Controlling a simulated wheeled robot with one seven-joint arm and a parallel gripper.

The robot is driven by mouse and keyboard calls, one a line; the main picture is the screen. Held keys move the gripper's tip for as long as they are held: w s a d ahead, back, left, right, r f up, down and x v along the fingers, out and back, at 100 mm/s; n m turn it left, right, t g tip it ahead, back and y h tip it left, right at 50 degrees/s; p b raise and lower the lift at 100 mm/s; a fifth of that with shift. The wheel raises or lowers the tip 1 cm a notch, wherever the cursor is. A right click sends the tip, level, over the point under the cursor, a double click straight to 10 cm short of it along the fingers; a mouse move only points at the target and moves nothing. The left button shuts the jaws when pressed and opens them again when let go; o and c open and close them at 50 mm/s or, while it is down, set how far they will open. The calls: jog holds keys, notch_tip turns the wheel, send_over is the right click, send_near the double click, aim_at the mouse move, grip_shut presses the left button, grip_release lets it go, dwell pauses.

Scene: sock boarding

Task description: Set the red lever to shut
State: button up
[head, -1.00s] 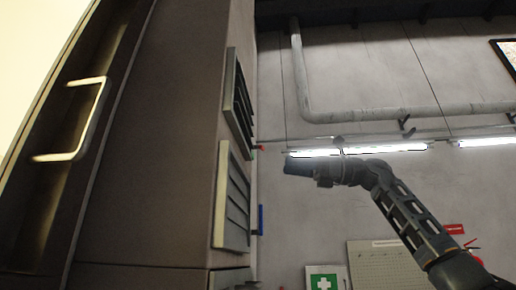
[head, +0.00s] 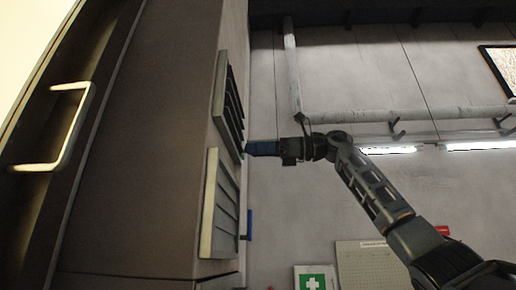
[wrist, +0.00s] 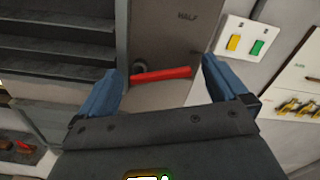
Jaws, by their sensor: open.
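The red lever (wrist: 165,74) lies almost level in the wrist view, its left end at a dark round pivot (wrist: 139,67) on a grey-brown panel. The word HALF (wrist: 187,16) is printed above its right part. My gripper (wrist: 160,68) has its two blue fingers apart, one to each side of the lever, with nothing held. Whether a finger touches the lever I cannot tell. In the head view my gripper (head: 258,148) is close to the cabinet's right side, by the louvred vents, and the red lever is hidden there.
Two louvred vents (head: 207,215) stick out from the cabinet (head: 150,140). A blue lever (head: 249,224) sits below my gripper. In the wrist view, a plate with a yellow and a green switch (wrist: 246,44) is at the upper right.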

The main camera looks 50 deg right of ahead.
jog(key=shift+w+a, duration=0.1)
jog(key=shift+w, duration=0.05)
jog(key=shift+c, duration=0.4)
jog(key=c, duration=1)
jog(key=shift+o, duration=0.2)
jog(key=shift+s+a+r+n, duration=0.25)
jog(key=shift+s+a+n, duration=0.1)
jog(key=shift+n, duration=1.95)
jog(key=shift+s+a+r+n, duration=0.2)
jog(key=shift+a+r+n, duration=0.15)
jog(key=shift+n, duration=1.95)
jog(key=shift+s+a+r+n, duration=0.2)
jog(key=shift+s+a+n, duration=0.15)
jog(key=shift+n, duration=1.95)
